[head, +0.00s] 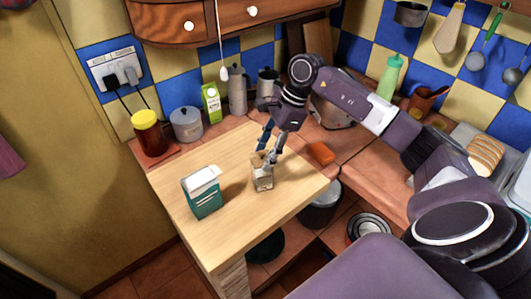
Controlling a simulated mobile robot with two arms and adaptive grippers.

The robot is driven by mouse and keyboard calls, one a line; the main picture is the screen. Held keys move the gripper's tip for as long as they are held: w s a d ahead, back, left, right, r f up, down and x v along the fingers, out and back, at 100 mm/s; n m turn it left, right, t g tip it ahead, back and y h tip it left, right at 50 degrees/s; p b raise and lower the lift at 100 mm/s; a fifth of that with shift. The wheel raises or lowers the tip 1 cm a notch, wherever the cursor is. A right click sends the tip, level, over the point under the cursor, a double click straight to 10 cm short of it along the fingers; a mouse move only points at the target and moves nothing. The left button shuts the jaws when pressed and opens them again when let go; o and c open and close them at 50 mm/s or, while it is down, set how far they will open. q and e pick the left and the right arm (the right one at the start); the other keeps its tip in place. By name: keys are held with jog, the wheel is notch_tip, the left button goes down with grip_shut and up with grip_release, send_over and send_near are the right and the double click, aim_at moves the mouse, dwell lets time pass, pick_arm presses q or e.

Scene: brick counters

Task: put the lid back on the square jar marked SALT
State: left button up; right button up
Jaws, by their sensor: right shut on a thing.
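A small square jar (262,182), pale and brownish, stands upright on the light wooden worktop. Its marking is too small to read. My right gripper (267,156) comes down from above with its fingertips at the jar's top. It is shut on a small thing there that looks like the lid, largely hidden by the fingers. I cannot tell whether the lid touches the jar's rim. My left gripper is not in view.
A teal box (204,199) with a white top stands left of the jar. An orange sponge (320,152) lies to the right. An amber jar with a yellow lid (148,132), a grey pot (187,125) and a green carton (211,104) line the back. The worktop's front is clear.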

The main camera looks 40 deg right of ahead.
jog(key=shift+f+b, duration=0.2)
jog(key=shift+b, duration=0.15)
dwell(0.5)
dwell(0.3)
jog(key=o, duration=1.1)
jog(key=shift+o, duration=0.3)
jog(key=o, duration=0.4)
jog(key=shift+r, duration=0.1)
jog(key=shift+r+p, duration=1.9)
jog(key=shift+r, duration=1.55)
